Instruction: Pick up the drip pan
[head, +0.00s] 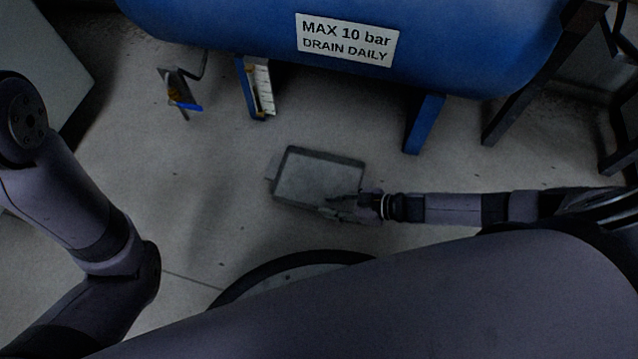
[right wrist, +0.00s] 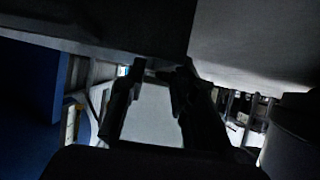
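The drip pan (head: 316,178) is a shallow grey rectangular tray with a dark raised rim, in the middle of the head view. It looks to be on or close to the floor; I cannot tell which. My right gripper (head: 335,205) is at the pan's lower right corner, its fingers apart and overlapping that corner. In the right wrist view the two dark fingers (right wrist: 156,75) stand apart, with pale floor showing between them. Their tips are close to a dark slab above, which may be the pan. Contact is too dark to judge. My left gripper is out of view.
A blue tank (head: 230,25) with a "MAX 10 bar, DRAIN DAILY" label (head: 347,40) stands on blue legs (head: 424,125) beyond the pan. The concrete floor left of the pan is clear.

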